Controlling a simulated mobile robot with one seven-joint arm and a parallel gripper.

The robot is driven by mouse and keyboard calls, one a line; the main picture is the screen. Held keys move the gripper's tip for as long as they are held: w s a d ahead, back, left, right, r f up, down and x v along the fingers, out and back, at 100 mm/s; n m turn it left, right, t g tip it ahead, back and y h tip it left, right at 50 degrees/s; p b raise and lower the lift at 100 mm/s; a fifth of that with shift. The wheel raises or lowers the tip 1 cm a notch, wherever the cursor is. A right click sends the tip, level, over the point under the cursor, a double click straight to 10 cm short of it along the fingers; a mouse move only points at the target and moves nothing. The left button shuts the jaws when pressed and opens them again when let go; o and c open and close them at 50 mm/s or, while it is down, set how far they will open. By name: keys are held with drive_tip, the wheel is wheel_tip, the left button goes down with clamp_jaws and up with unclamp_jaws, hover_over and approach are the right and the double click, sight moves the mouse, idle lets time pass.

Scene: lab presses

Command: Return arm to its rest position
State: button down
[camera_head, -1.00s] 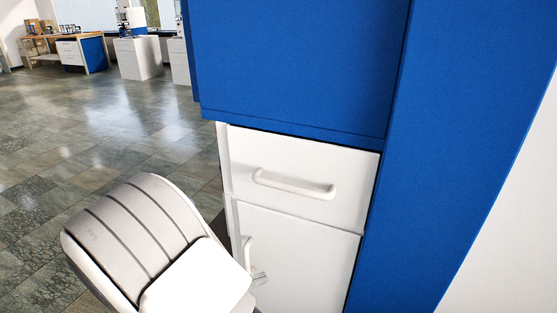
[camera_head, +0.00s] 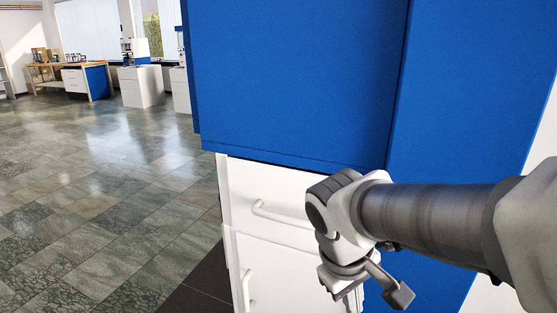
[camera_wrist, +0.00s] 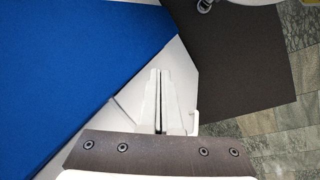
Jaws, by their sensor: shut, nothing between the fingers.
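My arm reaches in from the right edge of the head view, and its wrist bends down in front of the white cabinet. My gripper's two fingers (camera_wrist: 160,73) show in the wrist view, side by side and shut with nothing between them. They appear over the white cabinet front, beside a pale handle (camera_wrist: 195,121). In the head view the fingertips cannot be made out clearly, as the wrist and the lower frame edge hide them.
A tall blue cabinet (camera_head: 290,80) stands close ahead. Below it, a white drawer (camera_head: 236,189) with a bar handle looks closed. A dark mat (camera_wrist: 240,55) lies on the floor. Tiled floor (camera_head: 100,200) is open at left; benches (camera_head: 85,82) stand far back.

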drive_tip(key=s+d+r+m+t+y, duration=0.2)
drive_tip(key=s+r+m+t+y, duration=0.15)
drive_tip(key=s+r+m, duration=0.2)
wheel_tip(320, 180, up, 18)
drive_tip(key=p, duration=1.7)
drive_tip(key=shift+w+f+h, duration=0.25)
drive_tip(key=shift+h, duration=0.1)
drive_tip(key=shift+t, duration=0.25)
